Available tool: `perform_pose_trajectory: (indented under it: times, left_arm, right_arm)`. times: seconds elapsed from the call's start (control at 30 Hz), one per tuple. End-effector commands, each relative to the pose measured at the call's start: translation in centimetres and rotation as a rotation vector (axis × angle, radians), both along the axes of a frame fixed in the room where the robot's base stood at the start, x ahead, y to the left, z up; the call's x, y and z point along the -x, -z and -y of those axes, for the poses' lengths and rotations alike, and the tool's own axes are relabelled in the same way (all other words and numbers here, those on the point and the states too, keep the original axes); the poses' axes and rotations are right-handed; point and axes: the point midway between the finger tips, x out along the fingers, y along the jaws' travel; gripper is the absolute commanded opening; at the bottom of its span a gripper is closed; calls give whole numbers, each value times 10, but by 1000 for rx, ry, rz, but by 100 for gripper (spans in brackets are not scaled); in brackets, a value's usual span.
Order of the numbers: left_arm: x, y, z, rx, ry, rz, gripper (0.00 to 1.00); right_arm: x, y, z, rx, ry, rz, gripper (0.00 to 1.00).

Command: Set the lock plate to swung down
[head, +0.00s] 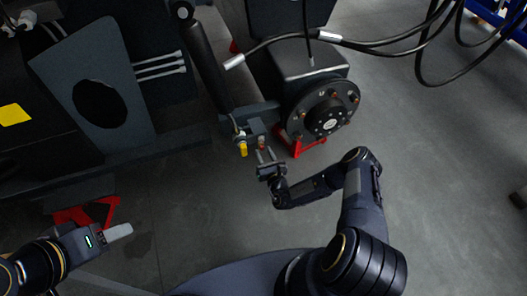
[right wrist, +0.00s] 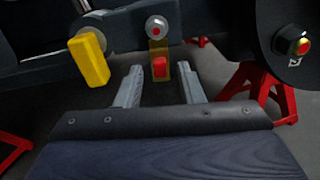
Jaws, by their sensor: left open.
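A yellow plate with a red block (right wrist: 160,68) on it hangs below a silver round pin (right wrist: 156,27) on a dark bracket. A solid yellow block (right wrist: 89,60) hangs slightly tilted from another round pin to its left; it also shows in the head view (head: 243,149). I cannot tell for certain which of the two is the lock plate. My right gripper (right wrist: 160,80) is open, its fingers on either side of the red block with gaps showing; in the head view it (head: 266,155) is just below the bracket. My left gripper (head: 120,231) is open and empty, far left.
A black wheel hub (head: 328,113) with studs stands right of the bracket, above a red stand (head: 297,146). A dark cylinder (head: 207,60) and hoses (head: 400,45) run above. Another red stand (head: 85,212) is near my left gripper. The floor between my arms is clear.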

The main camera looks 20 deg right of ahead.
Motion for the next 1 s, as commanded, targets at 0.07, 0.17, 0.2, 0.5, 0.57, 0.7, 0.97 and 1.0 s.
perform_pose_trajectory:
  times: [0.07,0.17,0.2,0.5,0.57,0.7,0.97,1.0]
  left_arm:
    - [0,-4,0,0,0,0,49]
    - [0,-6,0,0,0,0,49]
    - [0,-6,0,0,0,0,49]
    - [0,-8,0,0,0,0,49]
    - [0,-8,0,0,0,0,49]
    - [0,-8,0,0,0,0,49]
    - [0,-8,0,0,0,0,49]
    - [0,-8,0,0,0,0,49]
  right_arm:
    - [15,-1,1,-2,3,-4,35]
    - [33,0,2,-3,3,-4,35]
    - [39,0,2,-3,2,-4,35]
    - [64,0,2,-1,2,-1,35]
    - [65,0,2,0,1,-1,35]
    - [64,0,2,0,1,-1,35]
    - [64,0,3,0,1,-1,35]
    - [64,-1,3,1,0,0,35]
